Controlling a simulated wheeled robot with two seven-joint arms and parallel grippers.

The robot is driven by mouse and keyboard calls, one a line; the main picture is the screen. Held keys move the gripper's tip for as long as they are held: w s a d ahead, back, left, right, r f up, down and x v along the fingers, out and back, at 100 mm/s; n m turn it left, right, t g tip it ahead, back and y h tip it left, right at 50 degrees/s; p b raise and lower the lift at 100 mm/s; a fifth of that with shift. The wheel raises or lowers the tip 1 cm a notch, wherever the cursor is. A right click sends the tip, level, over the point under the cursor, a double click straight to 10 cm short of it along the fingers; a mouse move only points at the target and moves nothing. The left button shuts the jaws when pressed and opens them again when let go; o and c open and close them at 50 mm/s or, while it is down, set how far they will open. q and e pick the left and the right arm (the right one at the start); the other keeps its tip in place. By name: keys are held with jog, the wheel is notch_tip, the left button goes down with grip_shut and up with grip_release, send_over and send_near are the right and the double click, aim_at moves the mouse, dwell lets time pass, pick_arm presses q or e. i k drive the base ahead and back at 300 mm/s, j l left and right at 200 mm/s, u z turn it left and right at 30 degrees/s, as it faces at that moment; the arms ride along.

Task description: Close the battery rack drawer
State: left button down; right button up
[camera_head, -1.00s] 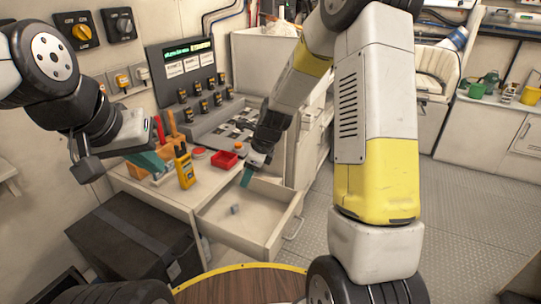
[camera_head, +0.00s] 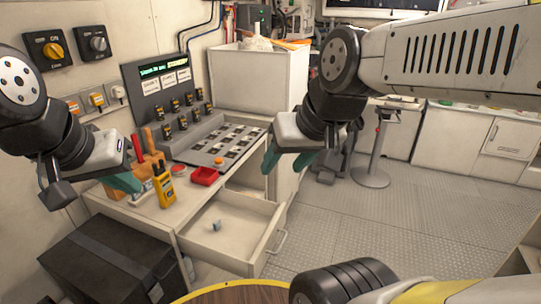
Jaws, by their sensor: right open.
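The drawer (camera_head: 248,249) under the white counter is pulled out. Its metal handle (camera_head: 279,241) is on the front panel at the right, and a small blue-grey object (camera_head: 216,225) lies on its floor. My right gripper (camera_head: 285,162), with teal fingertips, is open and empty. It shows above and slightly beyond the drawer's far right corner, apart from the handle. My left gripper (camera_head: 124,181) is at the left, by the tools on the counter. One teal fingertip shows clearly, and its opening cannot be made out.
A yellow handheld meter (camera_head: 163,187), a red tray (camera_head: 204,176) and several tools stand on the counter beside a switch panel (camera_head: 225,140). A dark case (camera_head: 105,262) sits on the floor left of the drawer. Metal floor (camera_head: 345,225) to the right is clear.

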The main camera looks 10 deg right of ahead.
aim_at(251, 227)
jog(key=k+j+z, duration=0.1)
jog(key=j+z, duration=0.25)
jog(key=k+j+z, duration=0.15)
jog(key=j+z, duration=0.15)
jog(key=j, duration=0.1)
